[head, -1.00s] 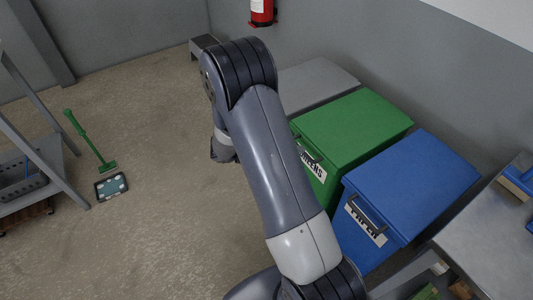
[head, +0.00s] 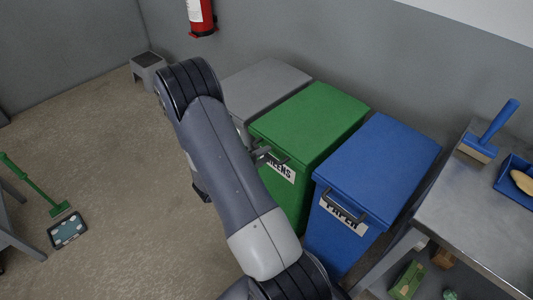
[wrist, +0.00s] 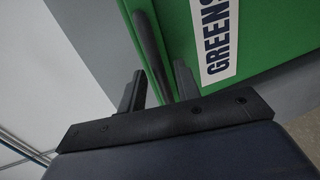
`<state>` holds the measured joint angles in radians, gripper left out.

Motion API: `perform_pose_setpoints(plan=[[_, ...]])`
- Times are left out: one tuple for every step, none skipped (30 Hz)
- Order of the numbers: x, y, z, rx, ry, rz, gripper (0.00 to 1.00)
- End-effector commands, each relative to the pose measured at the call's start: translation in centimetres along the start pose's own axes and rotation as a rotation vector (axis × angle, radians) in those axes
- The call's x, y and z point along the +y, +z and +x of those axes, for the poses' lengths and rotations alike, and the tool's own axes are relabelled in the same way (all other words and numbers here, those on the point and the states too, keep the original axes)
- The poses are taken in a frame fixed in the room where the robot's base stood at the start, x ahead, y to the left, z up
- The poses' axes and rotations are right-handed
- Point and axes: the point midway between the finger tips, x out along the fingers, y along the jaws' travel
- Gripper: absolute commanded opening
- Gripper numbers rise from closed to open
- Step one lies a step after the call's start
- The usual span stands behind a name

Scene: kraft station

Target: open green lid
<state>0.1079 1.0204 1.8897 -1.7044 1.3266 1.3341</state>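The green lid (head: 312,118) lies closed on the green bin (head: 292,205), which has a white "GREENS" label (head: 280,170). In the wrist view the label (wrist: 214,35) and part of the green bin show close up. The lid's dark bar handle (head: 275,158) is partly hidden by my arm in the head view. In the wrist view the handle (wrist: 148,42) runs down toward the space between my gripper's fingers (wrist: 158,88). The fingers are apart, one on each side of the handle's line. I cannot tell whether either finger touches it.
A blue bin (head: 375,170) labelled "PAPER" stands right of the green one, and a grey bin (head: 266,88) stands left. A metal table (head: 475,225) with a blue brush (head: 490,135) is at the right. Open floor (head: 110,170) lies left of my arm.

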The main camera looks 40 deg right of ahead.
Motion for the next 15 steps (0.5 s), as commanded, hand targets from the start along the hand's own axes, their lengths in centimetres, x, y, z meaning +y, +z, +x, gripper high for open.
perform_pose_setpoints(plan=[[0.0, 0.1, 0.6, -0.003, -0.001, 0.001, 0.32], [0.0, 0.1, 0.9, -0.003, -0.001, 0.0, 0.32], [0.0, 0.1, 1.3, -0.002, -0.001, 0.0, 0.32], [0.0, 0.1, 1.5, -0.002, -0.001, 0.0, 0.32], [0.0, 0.1, 1.6, -0.002, -0.001, 0.0, 0.32], [0.0, 0.0, 1.8, -0.002, -0.001, 0.0, 0.32], [0.0, 0.0, 1.9, -0.001, -0.001, -0.001, 0.32], [0.0, 0.0, 2.0, -0.001, -0.001, -0.001, 0.32], [0.0, 0.0, 2.1, 0.0, -0.001, 0.0, 0.32], [0.0, 0.0, 2.1, 0.0, -0.001, 0.0, 0.32], [0.0, 0.0, 2.1, 0.0, -0.001, 0.0, 0.32], [0.0, 0.0, 2.1, 0.0, -0.001, 0.0, 0.32], [0.0, 0.0, 2.1, 0.0, -0.001, 0.0, 0.32], [0.0, 0.0, 2.1, 0.0, -0.001, 0.0, 0.32], [0.0, 0.0, 2.1, 0.0, -0.001, 0.0, 0.32]])
